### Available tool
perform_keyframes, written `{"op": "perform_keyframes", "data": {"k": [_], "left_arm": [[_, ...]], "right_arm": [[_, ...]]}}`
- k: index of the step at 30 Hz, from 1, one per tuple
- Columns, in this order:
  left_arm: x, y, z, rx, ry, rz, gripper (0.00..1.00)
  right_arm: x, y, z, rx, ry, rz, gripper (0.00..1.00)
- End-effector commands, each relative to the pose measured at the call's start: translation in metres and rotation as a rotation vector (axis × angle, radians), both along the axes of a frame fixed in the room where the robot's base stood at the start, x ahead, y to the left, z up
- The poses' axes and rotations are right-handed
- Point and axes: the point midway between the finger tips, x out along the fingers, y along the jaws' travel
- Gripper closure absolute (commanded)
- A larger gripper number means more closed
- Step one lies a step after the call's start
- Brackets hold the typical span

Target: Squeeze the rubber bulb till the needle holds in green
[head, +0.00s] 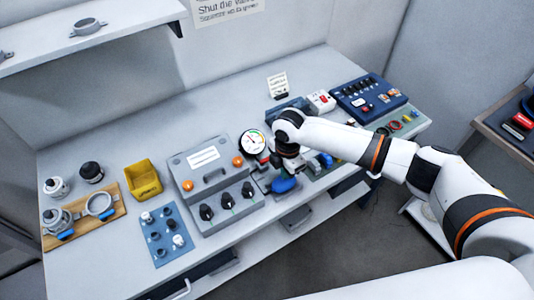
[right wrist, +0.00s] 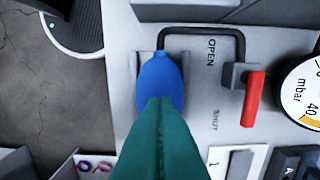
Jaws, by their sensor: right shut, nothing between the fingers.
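The blue rubber bulb (head: 284,184) lies at the bench's front edge, and it also shows in the right wrist view (right wrist: 158,78), joined to a dark tube. My right gripper (head: 285,170) is at the bulb. In the right wrist view its shut green fingers (right wrist: 160,105) overlap the bulb's lower end, with nothing between them; I cannot tell if they touch it. The round gauge (head: 252,143) stands behind the bulb with a white dial; its needle is too small to read. In the right wrist view only the gauge's edge (right wrist: 304,92) shows. My left gripper is not in view.
A red valve lever (right wrist: 253,98) sits between the bulb and gauge, beside OPEN and SHUT labels. A grey switch box (head: 212,180) stands left of the bulb. A blue switch panel (head: 378,88) stands back right. Bare bench (head: 110,150) lies at the left rear.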

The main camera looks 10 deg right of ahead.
Motion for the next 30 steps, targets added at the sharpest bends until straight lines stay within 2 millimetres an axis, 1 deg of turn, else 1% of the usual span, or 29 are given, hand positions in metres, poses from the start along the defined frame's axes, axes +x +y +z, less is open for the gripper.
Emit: {"op": "perform_keyframes", "data": {"k": [30], "left_arm": [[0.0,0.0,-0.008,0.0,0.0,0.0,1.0]], "right_arm": [[0.0,0.0,-0.016,0.0,0.001,0.0,1.0]]}}
